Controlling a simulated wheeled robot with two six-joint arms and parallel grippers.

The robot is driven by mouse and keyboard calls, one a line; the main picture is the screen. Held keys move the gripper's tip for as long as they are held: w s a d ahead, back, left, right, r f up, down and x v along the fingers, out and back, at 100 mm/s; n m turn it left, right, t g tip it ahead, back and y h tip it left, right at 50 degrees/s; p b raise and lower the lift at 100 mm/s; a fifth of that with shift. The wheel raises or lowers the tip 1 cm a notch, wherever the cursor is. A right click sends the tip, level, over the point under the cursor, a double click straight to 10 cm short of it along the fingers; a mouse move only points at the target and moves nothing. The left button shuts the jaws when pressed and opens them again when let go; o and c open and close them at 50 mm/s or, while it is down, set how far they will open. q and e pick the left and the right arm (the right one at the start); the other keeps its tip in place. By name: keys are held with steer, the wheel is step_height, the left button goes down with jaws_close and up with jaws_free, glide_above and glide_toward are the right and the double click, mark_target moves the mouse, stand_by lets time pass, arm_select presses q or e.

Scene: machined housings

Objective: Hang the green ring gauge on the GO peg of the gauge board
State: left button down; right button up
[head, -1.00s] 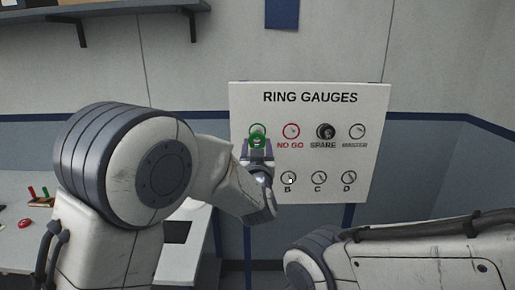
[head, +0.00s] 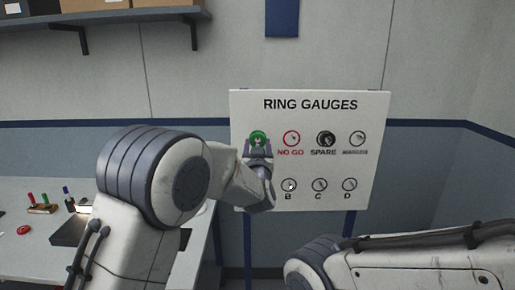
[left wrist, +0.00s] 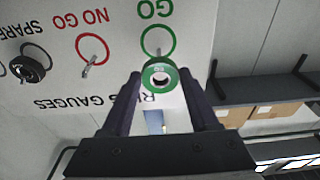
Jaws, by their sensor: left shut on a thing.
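The green ring gauge (left wrist: 160,77) is a short, thick green ring held upright between the fingertips of my left gripper (left wrist: 161,84). In the head view the gauge (head: 258,138) covers most of the GO position at the upper left of the white gauge board (head: 310,122). In the left wrist view, which is upside down, the printed green GO circle (left wrist: 158,41) and its peg show just beyond the gauge. The gauge appears in front of the board; I cannot tell the exact gap. My left gripper (head: 258,146) hides the GO label in the head view. My right gripper is out of view.
A black ring (head: 326,139) hangs at SPARE. The NO GO (head: 291,139) and MASTER (head: 358,139) pegs are bare, as are the lower pegs I can see. A wall shelf (head: 110,20) is at upper left. A bench (head: 35,205) with small items stands at left.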

mark_target(258, 145)
arm_select(q)
steer(key=shift+w+f, duration=0.2)
steer(key=shift+w, duration=1.6)
steer(key=shift+c, duration=0.3)
jaws_free()
steer(key=shift+f, duration=0.1)
